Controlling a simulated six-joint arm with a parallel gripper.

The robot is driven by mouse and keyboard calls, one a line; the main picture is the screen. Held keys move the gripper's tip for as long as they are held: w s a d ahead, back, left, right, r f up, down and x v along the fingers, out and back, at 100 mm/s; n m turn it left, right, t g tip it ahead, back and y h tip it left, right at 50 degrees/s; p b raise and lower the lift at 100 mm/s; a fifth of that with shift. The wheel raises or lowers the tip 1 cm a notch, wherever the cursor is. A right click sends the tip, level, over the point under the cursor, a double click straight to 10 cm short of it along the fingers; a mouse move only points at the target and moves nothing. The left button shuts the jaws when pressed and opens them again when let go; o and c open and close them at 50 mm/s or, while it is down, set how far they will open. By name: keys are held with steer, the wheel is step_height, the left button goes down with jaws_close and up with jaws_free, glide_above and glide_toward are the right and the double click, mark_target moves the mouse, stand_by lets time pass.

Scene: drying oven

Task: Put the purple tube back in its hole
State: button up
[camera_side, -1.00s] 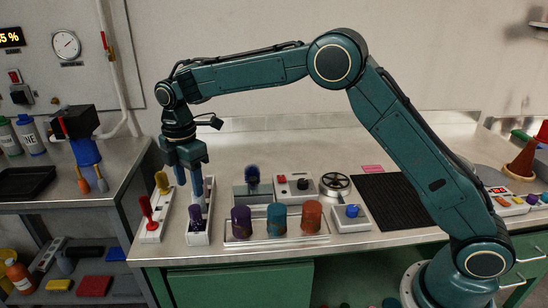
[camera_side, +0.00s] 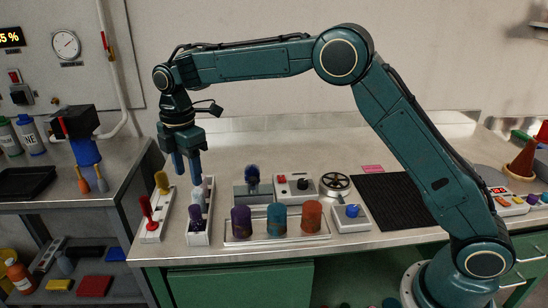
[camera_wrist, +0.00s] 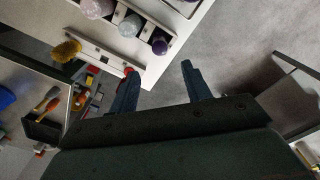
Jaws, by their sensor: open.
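A narrow white rack (camera_side: 198,239) near the table's front left holds a purple-topped tube (camera_side: 195,213) at its front end, with paler grey and lavender tops behind it. The purple top (camera_wrist: 159,46) also shows in the wrist view, beside a grey one (camera_wrist: 130,25). The purple tube appears upright and seated in the rack; its lower part and hole are hidden. My gripper (camera_side: 187,181) is open and empty, its fingers pointing down above and slightly left of the rack. In the wrist view, nothing lies between the fingers (camera_wrist: 159,82).
To the right stand thick purple (camera_side: 241,221), teal (camera_side: 277,219) and orange (camera_side: 311,216) cylinders in a tray. The table's front edge is close; a lower side bench is left.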

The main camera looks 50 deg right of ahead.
steer(key=s+d+r+m+t, duration=0.1)
steer(key=s+d+r+m, duration=0.4)
steer(key=s, duration=0.3)
steer(key=s+d+r+m+t, duration=0.2)
steer(key=s+d+r+m, duration=0.25)
steer(key=s+r, duration=0.4)
steer(key=s+d+f+m+t, duration=0.1)
steer(key=s+d+m, duration=0.1)
steer(key=s, duration=0.4)
steer(key=s+d+f+m, duration=0.2)
steer(key=s+m, duration=0.1)
steer(key=s, duration=0.4)
steer(key=s+d+f+m+t, duration=0.1)
steer(key=s+d+f+m, duration=0.1)
steer(key=s, duration=0.5)
steer(key=shift+f+m+t, duration=0.15)
steer(key=shift+m+t, duration=0.15)
steer(key=shift+m, duration=0.45)
steer(key=shift+o, duration=0.2)
